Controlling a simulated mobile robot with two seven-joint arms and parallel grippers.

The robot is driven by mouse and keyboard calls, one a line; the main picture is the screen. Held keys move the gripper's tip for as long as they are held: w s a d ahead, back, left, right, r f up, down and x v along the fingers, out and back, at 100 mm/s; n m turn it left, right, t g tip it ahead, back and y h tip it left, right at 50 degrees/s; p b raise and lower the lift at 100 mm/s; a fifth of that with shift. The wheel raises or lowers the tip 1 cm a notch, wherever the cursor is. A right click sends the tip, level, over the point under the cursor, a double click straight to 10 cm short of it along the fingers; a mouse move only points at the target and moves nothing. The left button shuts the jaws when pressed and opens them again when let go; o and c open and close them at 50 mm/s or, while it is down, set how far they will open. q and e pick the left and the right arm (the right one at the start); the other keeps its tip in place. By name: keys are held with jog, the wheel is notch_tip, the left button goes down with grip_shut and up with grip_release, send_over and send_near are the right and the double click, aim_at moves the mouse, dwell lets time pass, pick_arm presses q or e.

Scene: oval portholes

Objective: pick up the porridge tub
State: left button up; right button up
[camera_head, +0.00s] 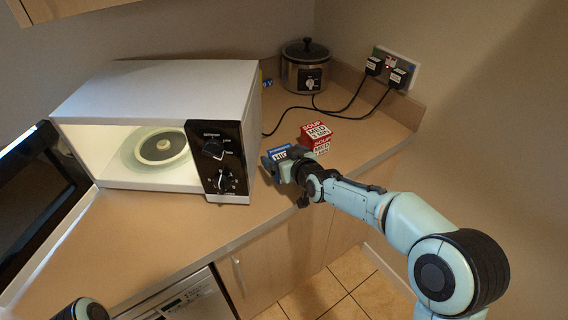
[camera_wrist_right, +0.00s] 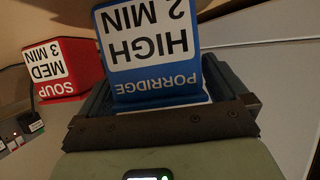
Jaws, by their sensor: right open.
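The porridge tub (camera_head: 278,151) is a blue box with a white label. It stands on the counter just right of the microwave. In the right wrist view the tub (camera_wrist_right: 148,50) shows upside down, with "PORRIDGE HIGH 2 MIN" readable. My right gripper (camera_head: 279,167) is at the tub, and its open fingers show on either side of it in the wrist view. I cannot tell whether either finger touches it. The tub's lower part is hidden by the gripper. My left gripper is not in view; only a piece of my left arm shows at the bottom left.
A red soup tub (camera_head: 316,133) stands right behind the porridge tub. A slow cooker (camera_head: 305,68) and cables are at the back. The counter right of the soup tub is clear.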

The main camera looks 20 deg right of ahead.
jog(key=shift+c, duration=0.3)
jog(key=c, duration=1)
jog(key=shift+c, duration=0.7)
jog(key=shift+r, duration=0.15)
